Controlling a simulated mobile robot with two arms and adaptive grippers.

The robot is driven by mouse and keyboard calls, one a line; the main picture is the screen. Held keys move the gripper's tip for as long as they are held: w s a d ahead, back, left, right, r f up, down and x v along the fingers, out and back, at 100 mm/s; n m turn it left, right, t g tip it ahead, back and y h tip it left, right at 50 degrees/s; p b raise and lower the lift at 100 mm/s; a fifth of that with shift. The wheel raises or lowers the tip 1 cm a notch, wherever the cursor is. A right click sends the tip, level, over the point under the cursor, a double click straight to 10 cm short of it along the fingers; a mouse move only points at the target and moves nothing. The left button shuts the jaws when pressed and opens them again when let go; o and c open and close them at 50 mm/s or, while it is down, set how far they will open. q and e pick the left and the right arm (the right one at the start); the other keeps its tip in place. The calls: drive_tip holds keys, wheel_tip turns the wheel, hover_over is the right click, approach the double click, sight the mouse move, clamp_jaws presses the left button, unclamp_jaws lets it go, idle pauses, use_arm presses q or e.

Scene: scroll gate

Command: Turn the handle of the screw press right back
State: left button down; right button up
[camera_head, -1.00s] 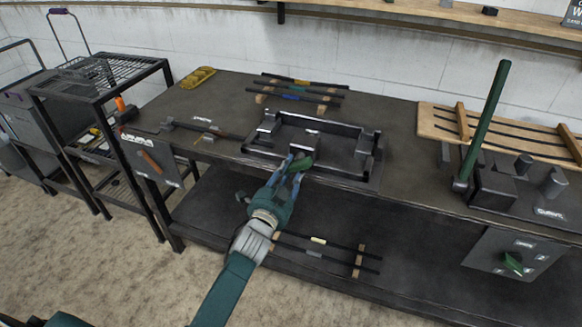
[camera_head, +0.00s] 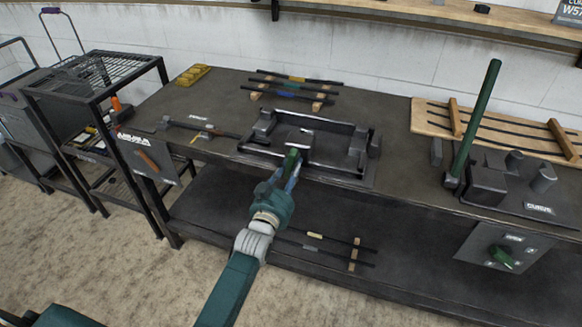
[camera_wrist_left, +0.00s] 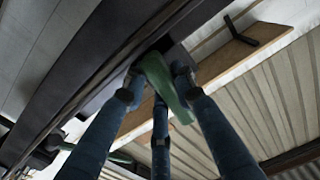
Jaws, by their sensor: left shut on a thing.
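The screw press (camera_head: 366,150) is a dark metal frame with blocks, set at the front middle of the bench. Its green handle (camera_head: 291,160) is at the front side and stands nearly upright in the head view. My left gripper (camera_head: 287,174) is shut on this handle, reaching in from below and in front. In the left wrist view the green handle (camera_wrist_left: 163,82) runs slantwise between the blue fingers of my left gripper (camera_wrist_left: 157,84). The fingers hide part of the handle and where it joins the press. My right gripper is not in view.
A long green lever (camera_head: 476,120) stands up from a fixture at the right of the bench (camera_head: 400,190). Rods on wooden blocks (camera_head: 290,90) lie at the back. A wire cart (camera_head: 95,75) stands at the left.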

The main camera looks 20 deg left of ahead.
use_arm(q)
drive_tip(key=shift+d+n, duration=0.1)
drive_tip(key=shift+n, duration=0.5)
drive_tip(key=c, duration=1.4)
unclamp_jaws()
drive_tip(key=s, duration=1.2)
drive_tip(key=shift+a, duration=0.2)
